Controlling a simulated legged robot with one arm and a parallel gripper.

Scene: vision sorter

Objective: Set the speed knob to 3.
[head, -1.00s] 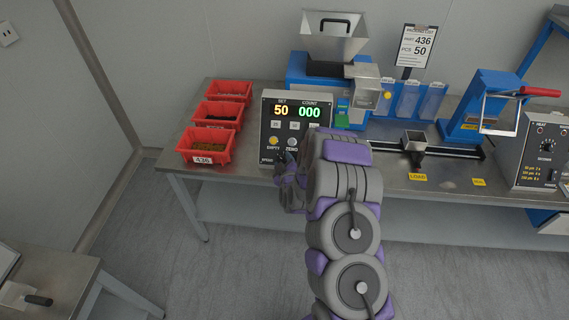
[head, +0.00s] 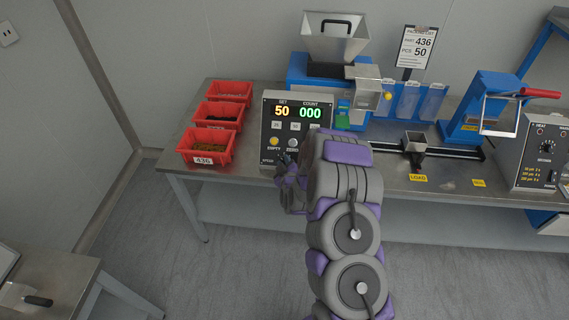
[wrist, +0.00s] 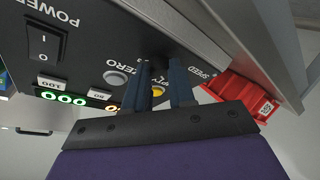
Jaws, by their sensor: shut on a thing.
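The control box (head: 265,130) stands on the bench, with SET reading 50 and COUNT reading 000. In the wrist view its dark front panel (wrist: 90,50) appears upside down, with the POWER switch, the ZERO button and a SPEED label. My gripper (wrist: 163,68) is at the panel beside the SPEED label, its two dark fingers shut on the dark speed knob (wrist: 157,50). The knob is mostly hidden between the fingertips, and its pointer and scale cannot be read. In the head view my gripper (head: 284,160) is at the panel's lower edge and covers the knob.
A yellow EMPTY button (head: 274,141) and a grey ZERO button (head: 293,143) sit just above my gripper. Red bins (head: 203,160) stand left of the box. The blue feeder with its hopper (head: 333,45) stands behind it. The bench's front edge is close below my gripper.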

